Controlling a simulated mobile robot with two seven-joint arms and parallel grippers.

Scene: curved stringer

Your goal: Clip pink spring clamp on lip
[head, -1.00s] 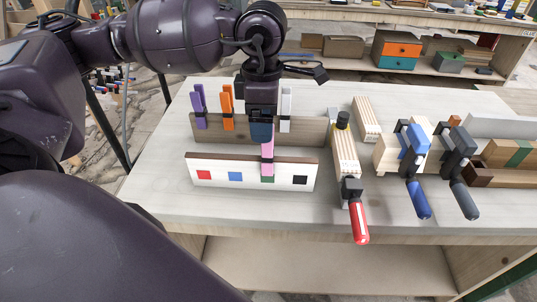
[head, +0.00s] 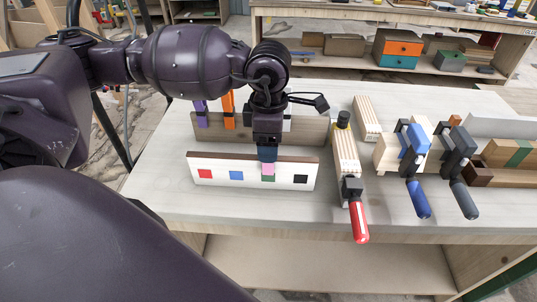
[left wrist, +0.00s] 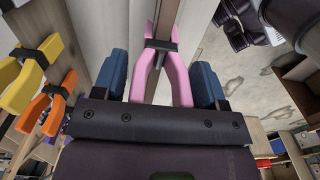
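The pink spring clamp (head: 268,168) is at the front lip board (head: 210,180), its lower end showing just above the green square. In the left wrist view the pink clamp (left wrist: 177,80) has its handles spread, with a black band near its pivot. My left gripper (head: 267,153) is above the lip and hides most of the clamp. In the left wrist view its blue fingers (left wrist: 161,77) are apart, one close beside each handle; contact is hard to tell. The jaws' grip on the lip is partly hidden. My right gripper is out of view.
A rear board (head: 205,130) carries a purple clamp (head: 202,118), an orange clamp (head: 229,110) and a pale clamp (head: 287,124) partly hidden by my arm. A red-handled clamp (head: 359,222) and blue-handled clamp (head: 418,200) hold wood at right. The bench front is clear.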

